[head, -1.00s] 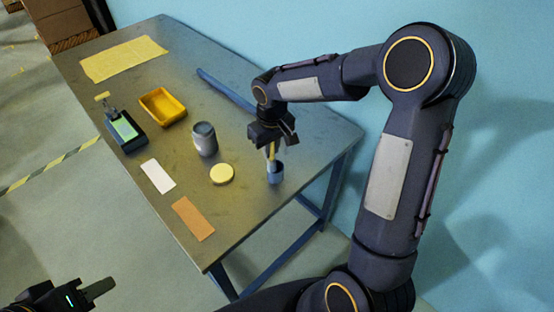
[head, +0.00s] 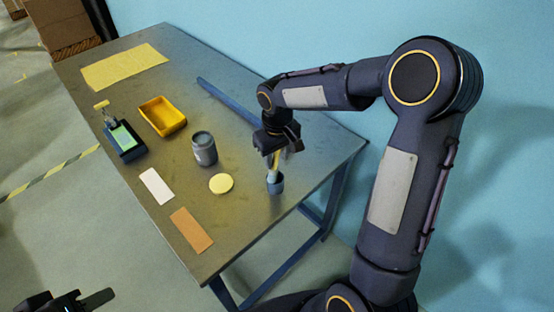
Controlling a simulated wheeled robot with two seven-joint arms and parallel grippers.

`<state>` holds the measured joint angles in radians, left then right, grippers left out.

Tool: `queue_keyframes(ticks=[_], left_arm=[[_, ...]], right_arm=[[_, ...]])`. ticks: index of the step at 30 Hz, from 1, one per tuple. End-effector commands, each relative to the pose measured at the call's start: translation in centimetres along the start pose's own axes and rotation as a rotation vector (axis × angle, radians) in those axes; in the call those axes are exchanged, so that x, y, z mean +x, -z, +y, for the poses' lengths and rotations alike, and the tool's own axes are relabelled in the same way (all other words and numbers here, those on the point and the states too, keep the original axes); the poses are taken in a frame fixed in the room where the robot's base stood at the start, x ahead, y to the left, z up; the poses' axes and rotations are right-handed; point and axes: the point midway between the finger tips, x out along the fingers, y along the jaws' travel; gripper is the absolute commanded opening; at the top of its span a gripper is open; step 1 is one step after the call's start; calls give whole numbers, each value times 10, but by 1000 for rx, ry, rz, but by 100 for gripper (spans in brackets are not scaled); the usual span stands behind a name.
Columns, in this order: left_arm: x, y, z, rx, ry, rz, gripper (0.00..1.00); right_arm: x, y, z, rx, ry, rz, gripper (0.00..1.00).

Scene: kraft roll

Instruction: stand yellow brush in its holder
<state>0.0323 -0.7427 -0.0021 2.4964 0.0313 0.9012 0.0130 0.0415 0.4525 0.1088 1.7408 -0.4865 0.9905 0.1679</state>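The yellow brush (head: 276,160) stands nearly upright, slightly tilted, with its lower end in the small blue-grey cup-shaped holder (head: 275,185) near the table's right edge. My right gripper (head: 278,149) is above the holder, around the brush's upper part. Its fingers look spread, with space beside the brush; the top of the brush is hidden by the gripper. My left gripper (head: 82,302) is at the bottom left corner, away from the table and partly cut off. I cannot tell its opening.
The metal table (head: 235,225) also holds a grey can (head: 204,150), a yellow disc (head: 221,184), a yellow tray (head: 163,116), a dark box with a green top (head: 124,138), a white card (head: 156,186), an orange card (head: 191,230), a yellow sheet (head: 125,67) and a blue bar (head: 228,96).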

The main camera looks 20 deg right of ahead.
Motion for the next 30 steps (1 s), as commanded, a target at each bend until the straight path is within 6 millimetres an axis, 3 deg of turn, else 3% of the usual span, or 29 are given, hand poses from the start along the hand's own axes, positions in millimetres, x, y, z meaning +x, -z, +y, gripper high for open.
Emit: queue_keyframes(ticks=[1, 9, 15, 30], left_arm=[[4, -2, -2, 0, 0, 0, 36], [2, -1, -1, 0, 0, 0, 36], [0, 0, 0, 0, 0, 0, 36], [-1, 0, 0, 0, 0, 0, 36]], right_arm=[[11, -12, -7, -10, 13, -48, 38], [-52, -8, -8, -16, 12, -41, 38], [-80, -6, -7, -18, 10, -38, 38], [-93, -12, -6, -11, 16, -25, 38]])
